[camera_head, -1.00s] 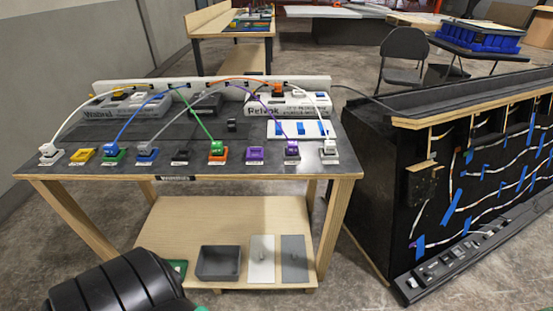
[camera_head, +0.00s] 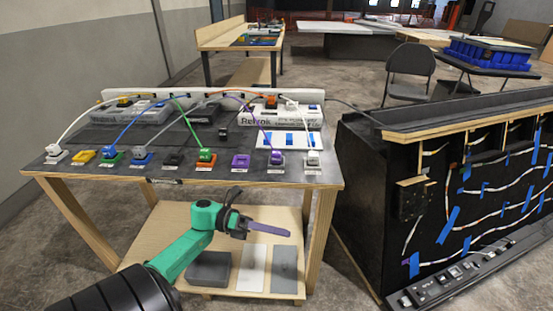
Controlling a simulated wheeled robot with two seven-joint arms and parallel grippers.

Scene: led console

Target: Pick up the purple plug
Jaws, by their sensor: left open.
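The purple plug (camera_head: 276,157) sits upright in a white-labelled socket near the front right of the dark tabletop. A purple cable (camera_head: 258,117) arches from it back to the rear of the table. My left gripper (camera_head: 263,212), on a green and black arm, is open and empty. It is in front of the table and below the tabletop edge in the picture, apart from the plug. My right gripper is not in view.
A purple socket (camera_head: 240,160) without a plug, a green plug (camera_head: 205,155) and a white plug (camera_head: 313,158) stand in the same row. The lower shelf (camera_head: 150,235) holds a grey bin (camera_head: 208,268) and flat plates. A black cable console (camera_head: 372,190) stands at right.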

